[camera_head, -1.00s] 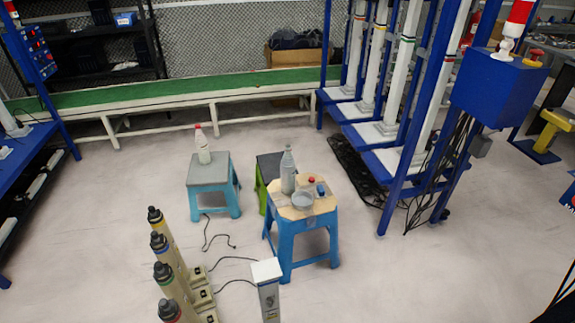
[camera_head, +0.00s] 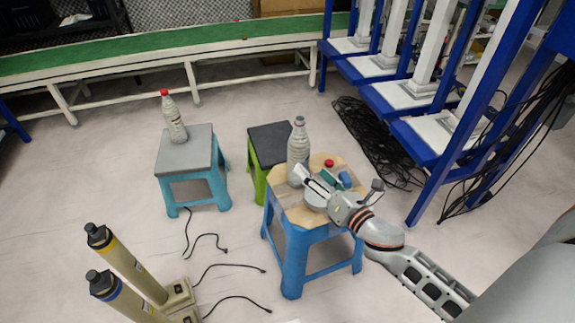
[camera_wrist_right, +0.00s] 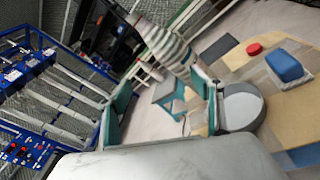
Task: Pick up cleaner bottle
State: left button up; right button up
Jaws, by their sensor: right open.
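A pale, ribbed, clear-looking bottle (camera_head: 298,150) stands upright on the wood-topped blue stool (camera_head: 333,222). A second bottle, white with a red cap (camera_head: 174,120), stands on the grey-topped stool to the left. Which one is the cleaner bottle I cannot tell for sure. My right gripper (camera_head: 305,177) is open beside the ribbed bottle, at its lower right. In the right wrist view my open fingers (camera_wrist_right: 160,95) point toward the ribbed bottle (camera_wrist_right: 160,45), which appears tilted and beyond the fingertips. Nothing is between the fingers. My left gripper is not in view.
A grey round dish, partly covered by my gripper, a red cap (camera_head: 329,163) and a blue item (camera_head: 345,180) crowd the wooden top. A dark-topped green stool (camera_head: 270,145) stands behind. Blue racks (camera_head: 430,130) stand right, posts (camera_head: 125,262) front left, cables on the floor.

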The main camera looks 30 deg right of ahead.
aim_at(305, 158)
jog(key=w+f+n+b, duration=0.1)
jog(key=n, duration=0.1)
jog(key=w+d+f+n+b, duration=0.1)
jog(key=w+n, duration=0.1)
jog(key=w+d+f+n+b, duration=0.1)
jog(key=n, duration=0.1)
jog(key=shift+w+f, duration=0.3)
jog(key=shift+f, duration=0.1)
jog(key=shift+w+d+r+n+t+b, duration=0.2)
jog(key=shift+w+r+n+t+b, duration=0.15)
jog(key=shift+w+r+n, duration=0.3)
jog(key=shift+w+r, duration=0.1)
jog(key=shift+w, duration=0.65)
jog(key=w, duration=0.4)
jog(key=shift+w+d+f+b, duration=0.15)
jog(key=shift+w+f+b, duration=0.1)
jog(key=shift+f+b, duration=0.15)
jog(key=shift+w+r, duration=0.1)
jog(key=shift+w, duration=0.55)
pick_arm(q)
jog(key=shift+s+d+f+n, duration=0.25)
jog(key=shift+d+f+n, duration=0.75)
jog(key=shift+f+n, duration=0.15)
pick_arm(e)
jog(key=c, duration=1.4)
